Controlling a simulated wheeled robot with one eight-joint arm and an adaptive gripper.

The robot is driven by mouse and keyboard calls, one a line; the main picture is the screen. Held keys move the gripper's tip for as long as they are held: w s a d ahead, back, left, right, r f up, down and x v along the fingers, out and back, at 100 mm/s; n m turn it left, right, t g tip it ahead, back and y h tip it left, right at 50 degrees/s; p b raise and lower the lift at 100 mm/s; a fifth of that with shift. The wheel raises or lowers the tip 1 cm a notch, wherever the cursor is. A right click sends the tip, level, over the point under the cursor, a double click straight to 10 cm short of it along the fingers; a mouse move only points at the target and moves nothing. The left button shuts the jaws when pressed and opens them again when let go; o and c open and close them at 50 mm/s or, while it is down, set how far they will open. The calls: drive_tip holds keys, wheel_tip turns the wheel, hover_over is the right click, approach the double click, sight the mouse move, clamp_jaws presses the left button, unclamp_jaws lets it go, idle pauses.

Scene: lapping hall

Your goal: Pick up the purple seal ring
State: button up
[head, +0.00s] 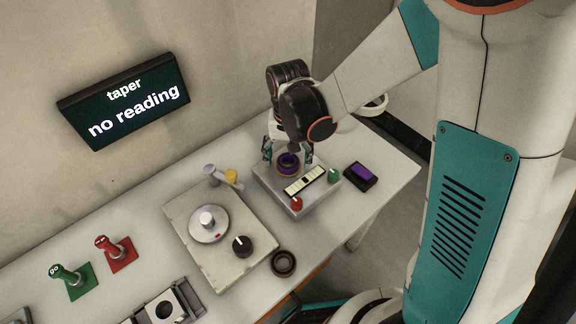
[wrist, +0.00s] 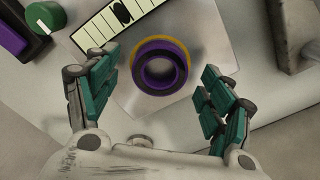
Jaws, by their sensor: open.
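The purple seal ring (head: 288,163) sits on a pale metal device with a scale strip at the right part of the table. In the wrist view the purple seal ring (wrist: 160,67) lies on a plate, with a yellow-orange rim showing along its upper edge. My gripper (head: 287,158) is above the ring, pointing down. In the wrist view my gripper (wrist: 158,78) is open, with one green-padded finger on each side of the ring and visible gaps to both. Nothing is between the fingers except the ring in view below.
The device has a scale strip (head: 305,180), red knob (head: 296,203) and green knob (head: 333,175). A purple-topped block (head: 361,175) is to its right. A turntable machine (head: 208,223) stands left. A dark brown ring (head: 283,263) lies near the front edge. A display (head: 125,100) reads "no reading".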

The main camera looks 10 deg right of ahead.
drive_tip(key=shift+f, duration=0.4)
drive_tip(key=shift+r, duration=0.1)
drive_tip(key=c, duration=1.2)
drive_tip(key=shift+o, duration=0.2)
